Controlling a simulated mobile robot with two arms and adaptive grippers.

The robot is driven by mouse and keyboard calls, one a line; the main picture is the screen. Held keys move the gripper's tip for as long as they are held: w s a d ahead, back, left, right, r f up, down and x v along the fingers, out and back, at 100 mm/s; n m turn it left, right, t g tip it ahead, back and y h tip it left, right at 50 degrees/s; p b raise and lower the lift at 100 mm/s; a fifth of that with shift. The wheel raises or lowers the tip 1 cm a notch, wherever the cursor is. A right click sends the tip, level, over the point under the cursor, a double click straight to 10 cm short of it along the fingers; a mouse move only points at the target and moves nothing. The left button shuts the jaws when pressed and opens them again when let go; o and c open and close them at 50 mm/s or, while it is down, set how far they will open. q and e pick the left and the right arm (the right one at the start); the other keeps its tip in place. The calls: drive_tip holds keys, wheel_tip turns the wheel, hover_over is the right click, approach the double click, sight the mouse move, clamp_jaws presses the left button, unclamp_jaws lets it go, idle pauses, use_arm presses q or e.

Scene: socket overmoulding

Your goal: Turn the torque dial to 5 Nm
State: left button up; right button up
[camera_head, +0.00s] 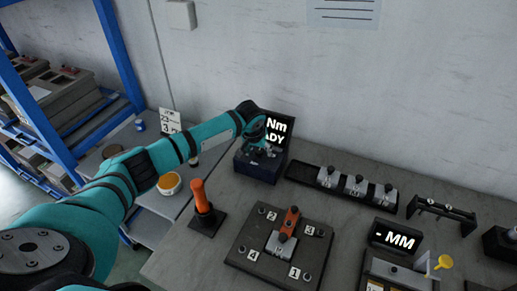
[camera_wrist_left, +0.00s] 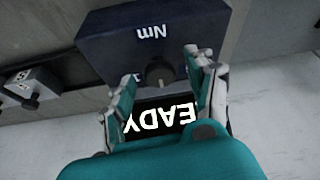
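The torque unit is a dark blue box (camera_head: 258,168) at the back of the table, with a black display (camera_head: 279,128) behind it reading "Nm" and "ADY", partly covered by my left arm. In the left wrist view the box (camera_wrist_left: 110,40) carries a dark round dial (camera_wrist_left: 159,73) and an "Nm" label, upside down. My left gripper (camera_head: 262,150) is over the box. In the wrist view its fingers (camera_wrist_left: 160,85) are apart on either side of the dial, with a gap to it. The dial's setting cannot be read. My right gripper is not in view.
An orange-handled tool (camera_head: 201,197) stands left of a dark numbered plate (camera_head: 245,235) with an orange-and-grey clamp. A black rack (camera_head: 325,178) with several grey parts lies right of the box. A "- MM" display (camera_head: 397,238) stands front right. The wall is close behind.

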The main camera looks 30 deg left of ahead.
use_arm(q)
drive_tip(key=c, duration=1)
drive_tip(key=shift+d+r+n+y+p, duration=0.15)
drive_tip(key=shift+n+y+p, duration=0.25)
drive_tip(key=shift+n+p, duration=0.65)
drive_tip(key=shift+c, duration=0.2)
drive_tip(key=shift+n+g+p, duration=0.4)
drive_tip(key=shift+n+p, duration=0.25)
drive_tip(key=shift+p, duration=0.25)
drive_tip(key=shift+w+d+n+y+p, duration=0.1)
drive_tip(key=shift+n+y+p, duration=0.5)
drive_tip(key=shift+n, duration=0.4)
drive_tip(key=n+g, duration=0.1)
drive_tip(key=n, duration=0.1)
drive_tip(key=shift+n+y, duration=0.3)
drive_tip(key=shift+w+f+n+g, duration=0.2)
drive_tip(key=shift+n+g, duration=0.2)
drive_tip(key=shift+n, duration=0.7)
drive_tip(key=shift+n+y, duration=0.5)
drive_tip(key=shift+n, duration=0.3)
drive_tip(key=shift+r+g+b, duration=0.1)
drive_tip(key=shift+g+b, duration=0.2)
